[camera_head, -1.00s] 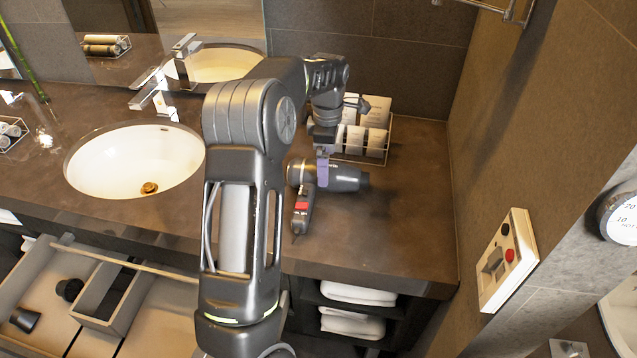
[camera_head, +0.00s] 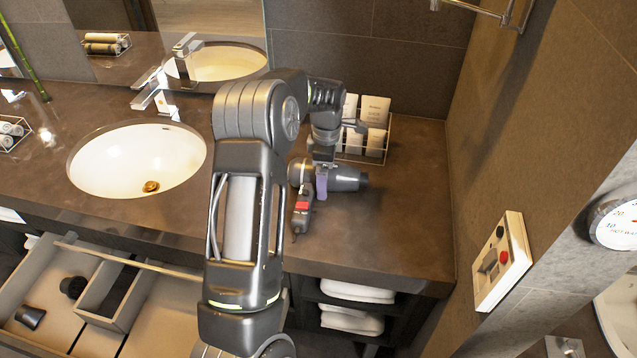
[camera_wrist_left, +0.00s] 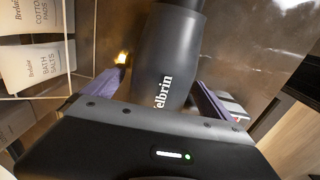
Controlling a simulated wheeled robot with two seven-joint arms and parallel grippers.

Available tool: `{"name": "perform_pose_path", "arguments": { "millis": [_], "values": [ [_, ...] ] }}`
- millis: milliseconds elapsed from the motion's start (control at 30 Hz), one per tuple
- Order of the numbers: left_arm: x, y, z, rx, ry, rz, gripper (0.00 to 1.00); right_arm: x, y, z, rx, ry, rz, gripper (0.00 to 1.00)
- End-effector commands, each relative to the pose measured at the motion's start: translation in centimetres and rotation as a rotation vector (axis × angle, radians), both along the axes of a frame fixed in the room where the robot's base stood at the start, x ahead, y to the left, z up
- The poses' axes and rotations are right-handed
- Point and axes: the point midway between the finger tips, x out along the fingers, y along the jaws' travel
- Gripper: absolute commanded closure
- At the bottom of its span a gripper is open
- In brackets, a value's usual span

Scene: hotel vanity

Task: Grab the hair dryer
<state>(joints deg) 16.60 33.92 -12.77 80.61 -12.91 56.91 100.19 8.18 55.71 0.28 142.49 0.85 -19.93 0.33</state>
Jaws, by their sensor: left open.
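The dark grey hair dryer (camera_head: 346,178) lies on the brown counter at the right of the sink. Its handle with a red switch (camera_head: 302,204) points toward the counter's front edge. My left gripper (camera_head: 321,184) is open and low over the dryer's barrel. In the left wrist view the barrel of the hair dryer (camera_wrist_left: 168,65) lies between the two purple fingers of my left gripper (camera_wrist_left: 150,88), with gaps beside it. Whether the fingers touch the barrel cannot be told. My right gripper is not in view.
A wire basket with white toiletry packets (camera_head: 374,126) stands just behind the dryer. The sink (camera_head: 137,160) is at the left. An open drawer (camera_head: 80,290) is below the counter. The wall is at the right, with free counter (camera_head: 410,220) before it.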

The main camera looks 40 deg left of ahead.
Motion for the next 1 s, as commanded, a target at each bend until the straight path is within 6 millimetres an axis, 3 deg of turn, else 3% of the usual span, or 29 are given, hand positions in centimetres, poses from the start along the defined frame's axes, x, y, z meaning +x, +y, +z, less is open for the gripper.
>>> {"name": "perform_pose_path", "arguments": {
  "millis": [1000],
  "values": [
    [0.0, 0.01, 0.02, 0.0, 0.0, 0.0, 0.84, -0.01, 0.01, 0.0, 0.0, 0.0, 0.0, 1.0]
  ]
}}
